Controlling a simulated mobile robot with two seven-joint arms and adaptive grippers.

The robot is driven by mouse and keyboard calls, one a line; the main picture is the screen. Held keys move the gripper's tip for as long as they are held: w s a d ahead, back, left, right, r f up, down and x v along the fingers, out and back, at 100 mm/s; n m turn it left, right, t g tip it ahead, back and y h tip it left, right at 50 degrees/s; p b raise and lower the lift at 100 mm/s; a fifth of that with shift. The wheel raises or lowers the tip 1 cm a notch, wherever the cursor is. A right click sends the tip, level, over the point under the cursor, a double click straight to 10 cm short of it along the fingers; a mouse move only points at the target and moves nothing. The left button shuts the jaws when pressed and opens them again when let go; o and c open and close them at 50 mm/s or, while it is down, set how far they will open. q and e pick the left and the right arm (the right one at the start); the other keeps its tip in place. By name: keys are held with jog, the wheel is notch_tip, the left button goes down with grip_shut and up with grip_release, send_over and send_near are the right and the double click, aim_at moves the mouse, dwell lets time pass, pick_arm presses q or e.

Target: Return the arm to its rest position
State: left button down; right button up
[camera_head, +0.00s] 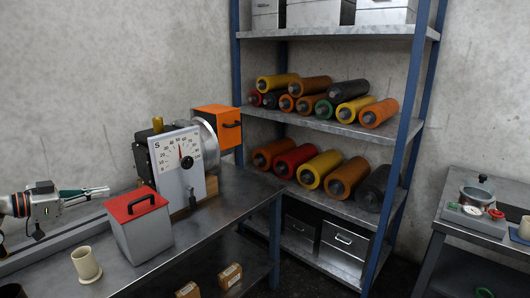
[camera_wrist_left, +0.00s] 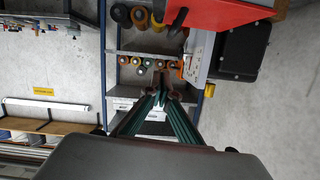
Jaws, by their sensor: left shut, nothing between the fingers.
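My left arm comes in from the left in the head view. Its gripper (camera_head: 106,190) is shut and empty, held above the workbench behind the red-lidded box. The left wrist view shows the two green-sided fingers of the same gripper (camera_wrist_left: 164,82) close together, with nothing between them. A grey metal box with a red lid (camera_head: 140,222) stands on the bench, just right of and in front of the gripper. A dial device with a white scale face (camera_head: 180,165) and an orange block (camera_head: 217,125) stands further right. My right gripper does not show.
The workbench (camera_head: 225,215) also holds a beige cup (camera_head: 86,264). A blue-post shelf (camera_head: 320,125) with several coloured rollers stands behind it. At right, a side table (camera_head: 465,242) carries a scale with a pot (camera_head: 477,198). Small cartons (camera_head: 230,276) sit on the bench's lower level.

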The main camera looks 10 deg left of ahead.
pick_arm(q)
jog(key=s+d+f, duration=0.2)
jog(key=d+f, duration=0.3)
jog(key=f, duration=0.4)
jog(key=s+d+f+n+y, duration=0.1)
jog(key=s+d+f, duration=0.1)
jog(key=d+f, duration=0.55)
jog(key=s+d+f, duration=0.3)
jog(key=d+f, duration=0.1)
jog(key=f, duration=0.7)
jog(key=s+d+f+g+y, duration=0.1)
jog(key=s+d+f+y, duration=0.1)
jog(key=s+d+f, duration=0.6)
jog(key=s+d+f+n+g+y, duration=0.1)
jog(key=s+d+f+g+y, duration=0.1)
jog(key=s+d+f, duration=0.6)
jog(key=s+d, duration=0.3)
jog(key=d, duration=0.3)
jog(key=shift+d+n, duration=0.15)
jog(key=shift+n, duration=0.15)
